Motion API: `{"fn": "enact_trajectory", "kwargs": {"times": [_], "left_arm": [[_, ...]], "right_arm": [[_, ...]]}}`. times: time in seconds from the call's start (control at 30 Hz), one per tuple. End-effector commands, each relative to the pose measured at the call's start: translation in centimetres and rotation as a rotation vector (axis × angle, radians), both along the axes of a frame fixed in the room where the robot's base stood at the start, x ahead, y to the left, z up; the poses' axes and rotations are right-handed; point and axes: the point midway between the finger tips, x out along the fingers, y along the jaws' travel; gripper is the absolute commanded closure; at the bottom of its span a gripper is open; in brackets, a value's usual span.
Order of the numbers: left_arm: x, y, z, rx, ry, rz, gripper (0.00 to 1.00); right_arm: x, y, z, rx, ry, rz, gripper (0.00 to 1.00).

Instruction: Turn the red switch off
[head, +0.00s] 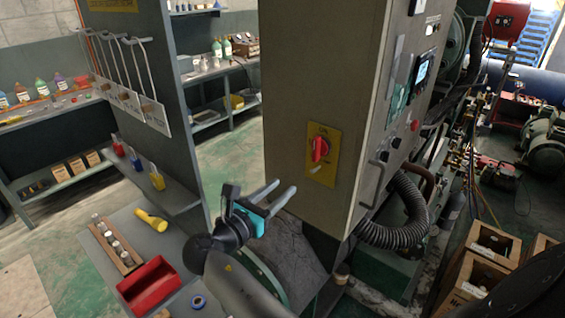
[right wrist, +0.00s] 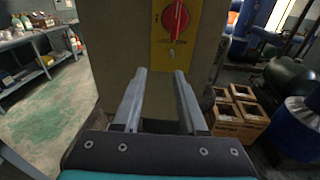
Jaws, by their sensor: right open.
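The red switch (head: 319,149) is a rotary knob on a yellow plate (head: 323,171) on the side of a tall grey cabinet (head: 300,80). In the head view its handle stands roughly upright, near the "ON" marking. My right gripper (head: 284,194) is open and empty, to the left of and below the switch, apart from it. In the right wrist view, the switch (right wrist: 175,18) is at the top, beyond the two open fingers (right wrist: 158,80). My left gripper is not in view.
A thick black hose (head: 405,215) and a handle (head: 374,180) are on the cabinet's right face. Wooden crates (head: 485,262) stand at lower right. A red bin (head: 150,285) and yellow flashlight (head: 151,220) lie on the left bench. The space before the plate looks clear.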

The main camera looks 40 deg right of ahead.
Motion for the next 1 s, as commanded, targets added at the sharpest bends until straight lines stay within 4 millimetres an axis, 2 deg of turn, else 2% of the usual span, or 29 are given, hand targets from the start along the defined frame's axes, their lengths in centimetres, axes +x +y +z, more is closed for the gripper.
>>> {"fn": "enact_trajectory", "kwargs": {"times": [0.03,0.1,0.2,0.47,0.83,1.0], "left_arm": [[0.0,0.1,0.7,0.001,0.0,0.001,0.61],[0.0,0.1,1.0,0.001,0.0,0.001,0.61],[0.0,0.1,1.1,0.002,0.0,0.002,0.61],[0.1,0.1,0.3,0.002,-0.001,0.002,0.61],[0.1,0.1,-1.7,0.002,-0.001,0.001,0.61],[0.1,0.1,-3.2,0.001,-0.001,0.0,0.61]], "right_arm": [[-0.3,-0.1,2.1,-0.023,-0.002,-0.024,0.59],[-0.7,-0.2,3.8,-0.05,0.0,-0.053,0.59],[-1.1,-0.4,4.9,-0.07,0.004,-0.078,0.59],[-0.8,-2.1,5.0,-0.077,0.004,-0.085,0.59],[0.5,-6.4,4.9,-0.077,0.004,-0.085,0.59],[1.0,-8.3,4.8,-0.075,0.002,-0.084,0.59]]}}
